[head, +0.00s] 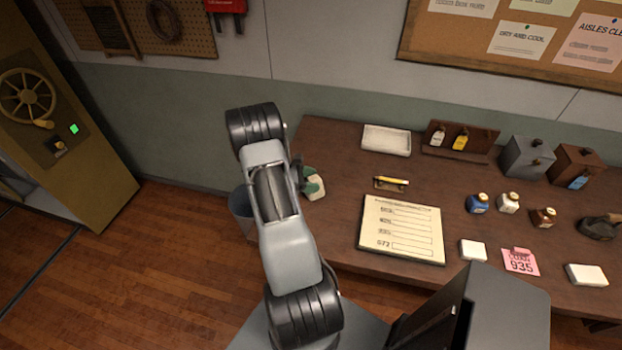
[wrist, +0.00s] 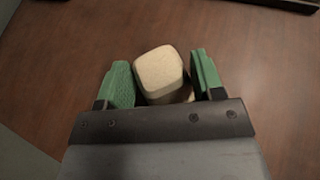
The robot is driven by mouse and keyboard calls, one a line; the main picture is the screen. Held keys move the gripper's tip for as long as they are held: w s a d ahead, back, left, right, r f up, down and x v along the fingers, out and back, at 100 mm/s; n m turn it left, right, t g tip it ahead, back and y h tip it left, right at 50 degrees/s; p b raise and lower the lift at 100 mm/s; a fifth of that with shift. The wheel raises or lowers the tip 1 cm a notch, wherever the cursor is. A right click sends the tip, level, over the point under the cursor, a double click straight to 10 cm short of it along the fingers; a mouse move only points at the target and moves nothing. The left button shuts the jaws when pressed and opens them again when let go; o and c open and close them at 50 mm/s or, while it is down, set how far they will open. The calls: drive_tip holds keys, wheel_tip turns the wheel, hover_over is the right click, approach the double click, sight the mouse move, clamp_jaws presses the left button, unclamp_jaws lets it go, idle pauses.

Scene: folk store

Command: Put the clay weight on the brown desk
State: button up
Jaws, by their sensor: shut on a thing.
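The clay weight is a pale, rounded block (wrist: 160,72) in the wrist view, between the green fingers of my gripper (wrist: 163,82). In the head view the pale block (head: 316,187) shows at my gripper (head: 313,185), over the left end of the brown desk (head: 335,155). My gripper is shut on the weight. The lower part of the weight is hidden by the gripper body. The desk top fills most of the wrist view behind the weight. I cannot tell whether the weight touches the desk.
A pale tray (head: 386,141), a pencil on a small holder (head: 391,183) and a form board (head: 401,230) lie right of my gripper. Small bottles (head: 508,202) and metal boxes (head: 527,157) stand farther right. A grey bin (head: 241,208) is by the desk's left end.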

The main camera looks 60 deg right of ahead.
drive_tip(key=shift+f, duration=0.1)
drive_tip(key=o, duration=1.2)
drive_tip(key=shift+c, duration=0.2)
